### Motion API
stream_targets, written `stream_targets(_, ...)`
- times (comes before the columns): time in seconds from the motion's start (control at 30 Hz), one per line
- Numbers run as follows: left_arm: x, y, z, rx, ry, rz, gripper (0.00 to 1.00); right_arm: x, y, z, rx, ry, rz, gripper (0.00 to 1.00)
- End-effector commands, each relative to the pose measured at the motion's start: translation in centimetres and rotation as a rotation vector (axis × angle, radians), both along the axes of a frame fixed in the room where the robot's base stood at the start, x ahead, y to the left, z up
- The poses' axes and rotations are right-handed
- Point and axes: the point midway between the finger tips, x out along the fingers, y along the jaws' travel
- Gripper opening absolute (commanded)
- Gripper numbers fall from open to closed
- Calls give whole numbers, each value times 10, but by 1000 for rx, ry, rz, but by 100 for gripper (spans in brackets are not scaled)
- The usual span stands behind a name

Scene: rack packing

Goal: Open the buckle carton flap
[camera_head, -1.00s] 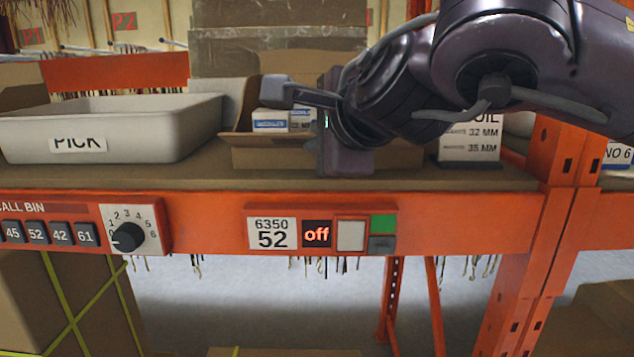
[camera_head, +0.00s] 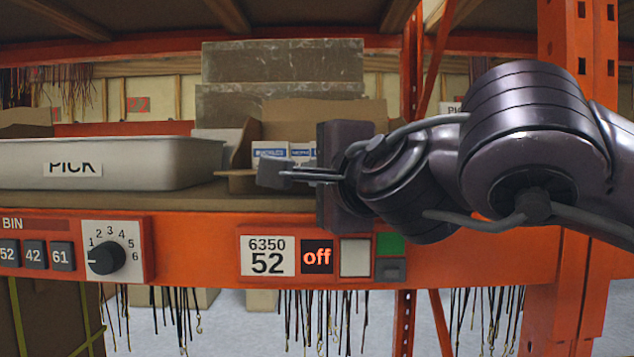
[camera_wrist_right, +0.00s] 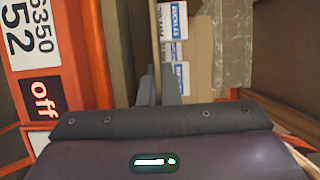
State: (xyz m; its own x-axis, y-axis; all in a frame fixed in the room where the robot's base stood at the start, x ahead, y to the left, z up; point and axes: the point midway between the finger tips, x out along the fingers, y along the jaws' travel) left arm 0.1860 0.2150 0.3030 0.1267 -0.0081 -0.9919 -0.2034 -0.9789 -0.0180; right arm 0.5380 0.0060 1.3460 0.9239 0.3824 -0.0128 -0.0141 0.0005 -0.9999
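The brown buckle carton (camera_head: 240,184) sits on the shelf. White-and-blue buckle boxes (camera_head: 270,149) stand in it and also show in the right wrist view (camera_wrist_right: 173,20). A brown cardboard flap (camera_head: 246,145) stands up at the carton's left side. My right gripper (camera_head: 274,174) reaches in from the right, in front of the carton, and hides part of its front and right side. My left gripper is out of view.
A grey PICK tray (camera_head: 130,150) stands left of the carton. Grey stacked boxes (camera_head: 280,65) are behind it. The orange shelf beam with the 52 label (camera_head: 267,256) runs below my gripper, and an orange upright (camera_head: 565,45) stands at the right.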

Motion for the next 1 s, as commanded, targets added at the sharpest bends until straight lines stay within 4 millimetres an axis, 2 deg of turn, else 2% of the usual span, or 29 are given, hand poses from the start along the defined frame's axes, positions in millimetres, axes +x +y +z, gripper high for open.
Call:
stream_targets(0.4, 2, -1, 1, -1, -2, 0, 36, 0, 0, -1, -1, -3, 1, 0)
stream_targets(0.43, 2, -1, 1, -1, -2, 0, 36, 0, 0, -1, -1, -3, 1, 7)
stream_targets(0.57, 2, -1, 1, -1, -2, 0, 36, 0, 0, -1, -1, -3, 1, 24)
stream_targets(0.87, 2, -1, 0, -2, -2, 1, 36, -1, 0, 0, 0, -3, 1, 25)
stream_targets(1.0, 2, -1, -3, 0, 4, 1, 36, -14, -6, -1, 0, -6, 2, 25)
